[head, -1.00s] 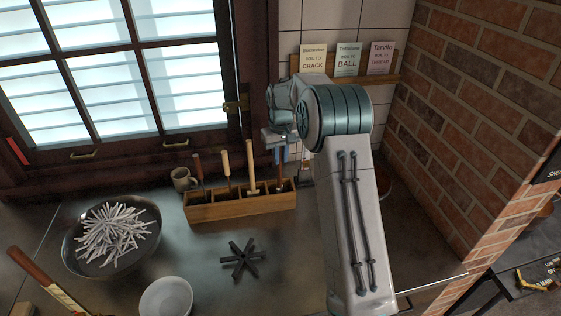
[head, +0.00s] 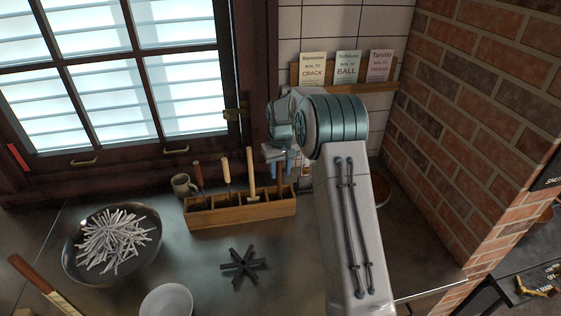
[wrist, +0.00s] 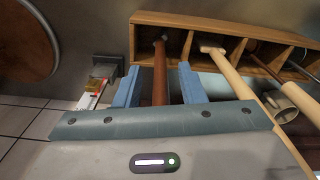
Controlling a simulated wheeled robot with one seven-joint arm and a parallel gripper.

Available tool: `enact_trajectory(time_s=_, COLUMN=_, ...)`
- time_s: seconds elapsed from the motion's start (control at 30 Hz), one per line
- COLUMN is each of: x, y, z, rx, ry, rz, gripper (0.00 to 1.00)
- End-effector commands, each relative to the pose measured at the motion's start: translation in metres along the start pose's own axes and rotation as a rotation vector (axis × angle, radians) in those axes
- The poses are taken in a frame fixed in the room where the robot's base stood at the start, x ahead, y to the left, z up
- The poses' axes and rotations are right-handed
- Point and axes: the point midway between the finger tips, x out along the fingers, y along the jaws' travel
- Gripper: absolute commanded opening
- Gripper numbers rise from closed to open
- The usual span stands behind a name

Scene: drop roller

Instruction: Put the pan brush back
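A wooden rack (head: 240,212) with compartments stands on the counter below the window. A tool with a reddish-brown handle, likely the pan brush (head: 282,188), stands in its rightmost compartment; its lower end is hidden. In the wrist view its handle (wrist: 160,78) runs down into the end compartment. My gripper (head: 281,162) is over that compartment. Its two blue fingers (wrist: 159,87) are apart, one on each side of the handle, with a visible gap on both sides.
Other wooden-handled tools, including a pale one (head: 251,175), fill the neighbouring compartments. A mug (head: 183,184) stands behind the rack's left end. A pan of pale sticks (head: 112,240), a white bowl (head: 166,300) and a dark star-shaped trivet (head: 242,264) are in front. A brick wall (head: 480,120) is at right.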

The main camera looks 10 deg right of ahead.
Motion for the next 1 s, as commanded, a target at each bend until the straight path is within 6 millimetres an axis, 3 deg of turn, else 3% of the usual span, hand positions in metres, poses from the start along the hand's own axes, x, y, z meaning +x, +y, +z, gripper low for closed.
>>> enact_trajectory(time_s=0.17, x=-0.024, y=0.000, z=-0.001, rx=0.000, ry=0.006, rz=0.002, gripper=0.36)
enact_trajectory(time_s=0.5, x=-0.096, y=0.000, z=-0.001, rx=0.000, ry=0.005, rz=0.001, gripper=0.36)
enact_trajectory(time_s=0.77, x=-0.123, y=-0.001, z=0.003, rx=0.000, ry=0.005, rz=0.001, gripper=0.36)
enact_trajectory(time_s=0.87, x=-0.137, y=-0.005, z=0.014, rx=0.005, ry=0.018, rz=0.007, gripper=0.36)
enact_trajectory(time_s=1.0, x=-0.164, y=-0.013, z=0.049, rx=0.018, ry=0.054, rz=0.022, gripper=0.36)
